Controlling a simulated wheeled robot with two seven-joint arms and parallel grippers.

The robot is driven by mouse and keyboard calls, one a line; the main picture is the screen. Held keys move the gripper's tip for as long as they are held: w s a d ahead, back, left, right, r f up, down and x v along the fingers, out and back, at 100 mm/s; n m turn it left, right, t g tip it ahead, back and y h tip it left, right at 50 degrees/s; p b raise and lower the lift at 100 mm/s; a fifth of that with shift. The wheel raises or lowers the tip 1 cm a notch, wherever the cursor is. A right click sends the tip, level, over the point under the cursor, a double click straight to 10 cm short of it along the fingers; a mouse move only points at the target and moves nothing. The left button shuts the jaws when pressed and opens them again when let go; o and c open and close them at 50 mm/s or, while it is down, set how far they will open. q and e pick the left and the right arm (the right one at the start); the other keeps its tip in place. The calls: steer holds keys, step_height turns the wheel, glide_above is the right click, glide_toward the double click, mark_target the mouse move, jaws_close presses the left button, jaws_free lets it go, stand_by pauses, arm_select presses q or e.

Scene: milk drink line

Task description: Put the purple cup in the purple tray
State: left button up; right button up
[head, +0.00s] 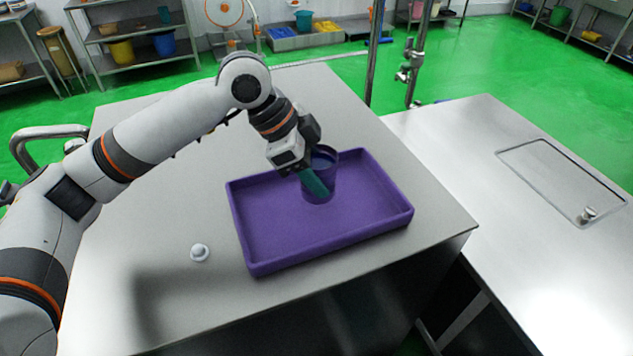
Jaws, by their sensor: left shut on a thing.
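The purple cup (323,163) is upright over the back middle of the purple tray (275,266). Its base shows against the tray's floor; I cannot tell for sure whether it touches. My left gripper (314,181) reaches in from the upper left and is shut on the cup, with a green finger pad against its side. The gripper hides part of the cup's left side. The tray lies on the steel table near its front right corner. My right gripper is not in view.
A small white knob-like object (199,253) is on the steel table (165,215) left of the tray. A second steel counter (480,150) with an inset hatch stands to the right. A vertical metal pole (375,50) rises behind the table.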

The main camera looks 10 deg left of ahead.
arm_select(q)
step_height(320, 180, down, 4)
steer(key=shift+r+p, duration=0.25)
steer(key=shift+p, duration=0.05)
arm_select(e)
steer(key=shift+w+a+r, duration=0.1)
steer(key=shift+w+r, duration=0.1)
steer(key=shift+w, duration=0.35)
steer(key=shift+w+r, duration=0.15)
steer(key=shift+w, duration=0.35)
arm_select(q)
steer(key=o, duration=1.1)
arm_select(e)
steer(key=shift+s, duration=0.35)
arm_select(q)
steer(key=b+v, duration=0.1)
steer(key=v, duration=1.1)
steer(key=shift+b, duration=0.3)
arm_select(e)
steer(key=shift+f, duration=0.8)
